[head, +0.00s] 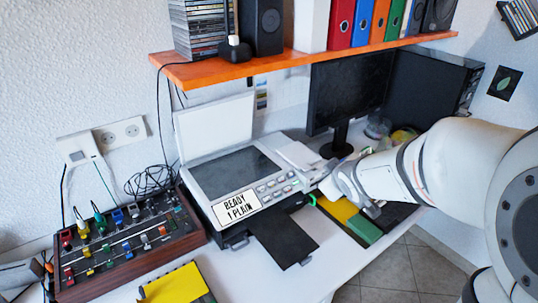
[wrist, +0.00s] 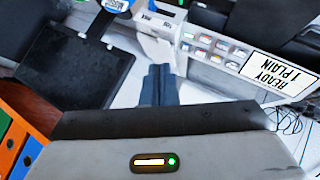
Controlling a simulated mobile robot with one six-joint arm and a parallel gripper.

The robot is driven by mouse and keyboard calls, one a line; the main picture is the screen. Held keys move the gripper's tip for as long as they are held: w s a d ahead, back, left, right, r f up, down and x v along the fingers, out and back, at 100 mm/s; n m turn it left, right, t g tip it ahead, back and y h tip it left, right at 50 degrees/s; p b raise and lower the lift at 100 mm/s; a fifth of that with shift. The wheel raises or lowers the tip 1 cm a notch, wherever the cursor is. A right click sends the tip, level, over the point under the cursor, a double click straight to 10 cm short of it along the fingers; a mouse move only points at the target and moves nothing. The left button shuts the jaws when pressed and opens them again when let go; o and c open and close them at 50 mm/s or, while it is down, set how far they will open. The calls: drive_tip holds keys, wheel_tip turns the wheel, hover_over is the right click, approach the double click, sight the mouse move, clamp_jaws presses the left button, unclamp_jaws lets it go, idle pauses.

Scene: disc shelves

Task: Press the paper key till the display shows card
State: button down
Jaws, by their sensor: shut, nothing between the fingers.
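The printer (head: 200,222) stands on the desk with its lid raised. Its display (head: 237,207) reads "READY 1 PLAIN", and the display (wrist: 281,76) also shows upside down in the wrist view. Rows of small keys (head: 276,187) lie to the right of the display. In the wrist view the keys (wrist: 212,45) are beyond and right of my fingertips. The key labels are too small to read, so I cannot tell which is the paper key. My gripper (wrist: 158,70) is shut and empty, near the keypad's right end in the head view. I see no contact with a key.
A control box with coloured knobs (head: 125,245) stands left of the printer. A black tray (head: 283,238) juts from the printer's front. A monitor (head: 348,92) stands behind, under an orange shelf (head: 210,72). Yellow and green folders (head: 365,229) lie near my arm.

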drive_tip(key=w+a+f+n+y, duration=0.2)
drive_tip(key=a+n+y, duration=0.3)
drive_tip(key=a, duration=0.2)
drive_tip(key=w+a+f+n+y+b, duration=0.1)
drive_tip(key=w+a+f+n+y, duration=0.1)
drive_tip(key=a+n+y, duration=0.3)
drive_tip(key=w+a, duration=0.1)
drive_tip(key=a, duration=0.1)
drive_tip(key=shift+a+n, duration=0.3)
drive_tip(key=shift+a, duration=0.05)
drive_tip(key=shift+w+f, duration=0.1)
drive_tip(key=shift+w, duration=0.05)
drive_tip(key=b, duration=0.5)
hover_over(267, 196)
drive_tip(key=s, duration=0.1)
drive_tip(key=f, duration=0.6)
drive_tip(key=shift+d+f, duration=0.2)
drive_tip(key=shift+d, duration=0.15)
drive_tip(key=shift+w+a+f+b, duration=0.3)
drive_tip(key=shift+w+f+b, duration=0.05)
drive_tip(key=shift+f+b, duration=0.3)
drive_tip(key=shift+w+a+f+b, duration=0.15)
drive_tip(key=shift+f+b, duration=0.2)
drive_tip(key=shift+b, duration=0.1)
